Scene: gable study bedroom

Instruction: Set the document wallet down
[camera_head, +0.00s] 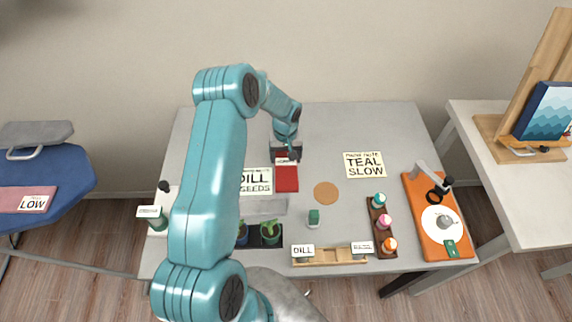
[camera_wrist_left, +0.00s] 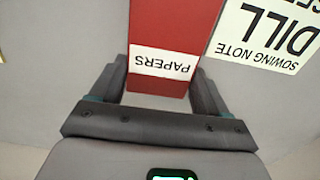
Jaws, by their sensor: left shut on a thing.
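The document wallet is a flat red thing (camera_head: 287,181) with a white label reading PAPERS, on or just above the grey table. It also shows in the left wrist view (camera_wrist_left: 172,28), with its labelled end between the fingers. My left gripper (camera_head: 286,156) is shut on that far end, and it also shows in the left wrist view (camera_wrist_left: 160,88). I cannot tell whether the wallet's underside touches the table. My right gripper is not in view.
A round cork-coloured mat (camera_head: 326,193) and a TEAL SLOW card (camera_head: 365,165) lie to the right. A bottle rack (camera_head: 379,226) and orange board (camera_head: 414,203) stand farther right. The back of the grey table (camera_head: 345,125) is clear.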

